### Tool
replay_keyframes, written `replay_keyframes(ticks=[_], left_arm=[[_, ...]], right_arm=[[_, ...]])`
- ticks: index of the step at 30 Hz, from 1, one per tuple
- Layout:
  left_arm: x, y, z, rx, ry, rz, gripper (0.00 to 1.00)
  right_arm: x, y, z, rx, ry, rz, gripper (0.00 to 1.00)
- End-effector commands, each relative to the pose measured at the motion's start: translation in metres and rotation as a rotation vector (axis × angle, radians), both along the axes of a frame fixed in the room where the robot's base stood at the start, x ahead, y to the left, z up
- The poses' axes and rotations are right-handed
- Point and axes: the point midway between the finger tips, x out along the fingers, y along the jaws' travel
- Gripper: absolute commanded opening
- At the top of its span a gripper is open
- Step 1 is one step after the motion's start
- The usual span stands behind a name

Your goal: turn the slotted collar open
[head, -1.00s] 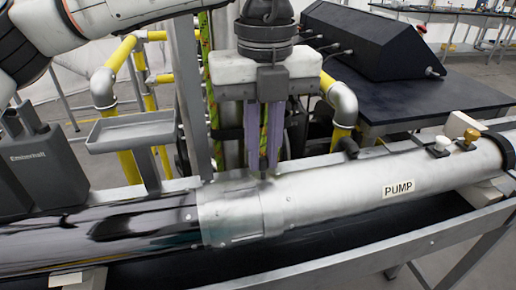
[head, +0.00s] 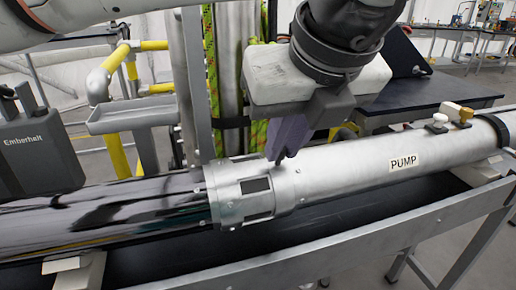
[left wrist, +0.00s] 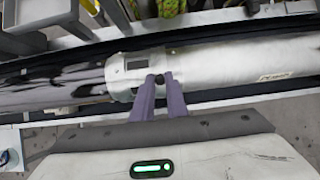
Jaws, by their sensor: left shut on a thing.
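The slotted collar (head: 228,206) is a pale metal ring around the pipe, where the dark glossy pipe (head: 110,215) meets the silver pipe labelled PUMP (head: 345,172). Several rectangular slots show on it as openings, some dark. The collar also shows in the left wrist view (left wrist: 120,79). My left gripper (head: 279,158) comes down over the collar's right side, tilted. In the left wrist view its purple fingers (left wrist: 159,80) are shut on a small dark peg (left wrist: 159,79) at the collar. The fingers partly hide the peg. My right gripper is in neither view.
A grey Emberhalt box (head: 35,150) and a small grey tray (head: 132,117) stand behind the pipe on the left. Yellow pipework (head: 115,75) and a dark table (head: 440,92) are farther back. A metal rail (head: 400,235) runs along the front.

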Motion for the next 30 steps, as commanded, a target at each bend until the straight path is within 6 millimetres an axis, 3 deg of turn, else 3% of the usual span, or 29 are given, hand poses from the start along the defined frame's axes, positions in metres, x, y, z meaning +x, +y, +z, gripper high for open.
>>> replay_keyframes(ticks=[14, 15, 18, 30], left_arm=[[-0.0027, -0.0045, -0.0003, 0.004, -0.017, -0.011, 0.00], [-0.0027, -0.0046, -0.0005, 0.004, -0.017, -0.011, 0.18], [-0.0026, -0.0045, -0.0005, 0.003, -0.016, -0.011, 0.32], [-0.0067, -0.0057, 0.0084, 0.002, -0.017, -0.010, 0.32]], right_arm=[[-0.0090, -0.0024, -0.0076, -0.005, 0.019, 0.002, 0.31], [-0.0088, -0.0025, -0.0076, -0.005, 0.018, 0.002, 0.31], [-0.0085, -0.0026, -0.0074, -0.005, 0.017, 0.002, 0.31], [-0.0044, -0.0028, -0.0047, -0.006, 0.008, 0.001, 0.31]])
